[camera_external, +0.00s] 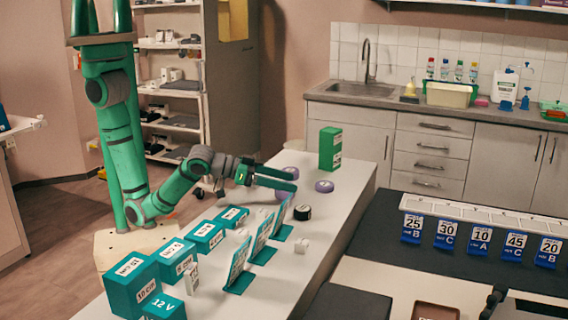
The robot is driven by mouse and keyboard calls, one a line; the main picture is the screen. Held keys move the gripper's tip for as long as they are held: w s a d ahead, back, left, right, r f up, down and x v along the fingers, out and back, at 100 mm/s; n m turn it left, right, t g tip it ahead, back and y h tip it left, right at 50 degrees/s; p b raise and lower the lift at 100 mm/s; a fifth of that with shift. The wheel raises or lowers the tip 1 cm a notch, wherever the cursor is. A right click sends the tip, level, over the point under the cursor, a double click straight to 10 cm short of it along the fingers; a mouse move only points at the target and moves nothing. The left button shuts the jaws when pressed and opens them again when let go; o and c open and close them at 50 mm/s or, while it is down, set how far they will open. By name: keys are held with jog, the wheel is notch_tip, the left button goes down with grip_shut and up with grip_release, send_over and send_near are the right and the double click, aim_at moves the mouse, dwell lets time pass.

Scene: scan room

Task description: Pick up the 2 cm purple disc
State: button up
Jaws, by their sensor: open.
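Several purple discs lie on the long white counter. One purple disc (324,186) sits to the right of my gripper (294,180), apart from it. Another purple disc (291,171) is just behind the fingers, and a third purple disc (283,195) is below them in the picture, partly covered. Their labels are too small to read, so I cannot tell which one is 2 cm. My gripper is open, fingers pointing right, with nothing seen between them. Its height above the counter is hard to judge.
A black disc (302,212) lies in front of the gripper. A green box (330,149) stands at the counter's far end. Teal labelled boxes (205,236), upright teal signs (264,238) and small white cubes (301,246) fill the near part. The counter's right edge is clear.

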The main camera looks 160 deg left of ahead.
aim_at(324, 184)
jog(key=s+a+n+g, duration=0.1)
jog(key=s+a+g, duration=0.1)
jog(key=s+a, duration=0.1)
jog(key=s+a+n+g+h, duration=0.1)
jog(key=s+a+g, duration=0.1)
jog(key=s+a, duration=0.1)
jog(key=shift+s+f+g+h, duration=0.1)
jog(key=shift+s+g+h, duration=0.2)
jog(key=shift+s, duration=0.05)
jog(key=x, duration=0.4)
jog(key=shift+a+f, duration=0.15)
jog(key=shift+w+f+x, duration=0.1)
jog(key=shift+w+x, duration=0.1)
jog(key=shift+x, duration=1.3)
jog(key=shift+w+f+x, duration=0.15)
jog(key=shift+w+x, duration=0.05)
jog(key=shift+x, duration=1.3)
jog(key=c, duration=1.2)
